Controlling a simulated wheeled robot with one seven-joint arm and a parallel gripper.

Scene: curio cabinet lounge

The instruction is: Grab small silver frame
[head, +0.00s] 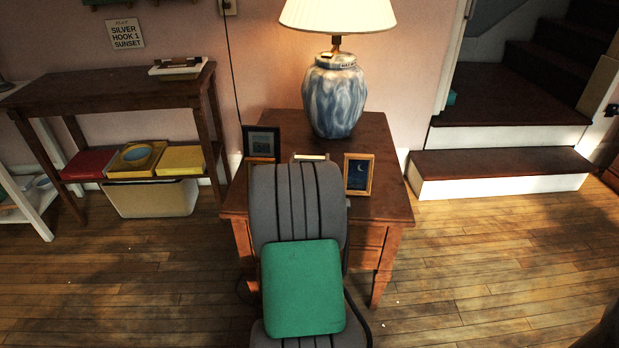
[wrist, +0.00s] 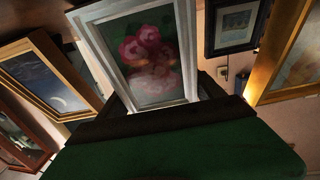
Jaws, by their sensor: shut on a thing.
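The small silver frame (wrist: 186,45) holds a picture of pink roses. In the wrist view it rises tilted from behind the dark jaws of my gripper (wrist: 160,112). My gripper is shut on the frame's near end, and the jaws hide that end. In the head view only a pale top edge of the frame (head: 310,157) shows above my grey and green arm, at the side table. My arm hides the gripper and the rest of the frame there. I cannot tell whether the frame still touches the tabletop.
A gold moon frame (head: 359,174) and a black frame (head: 262,142) stand close on either side on the side table (head: 392,192). A blue-white lamp (head: 336,95) stands behind. A console table (head: 110,86) is at left, steps (head: 500,163) at right. Open floor lies in front.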

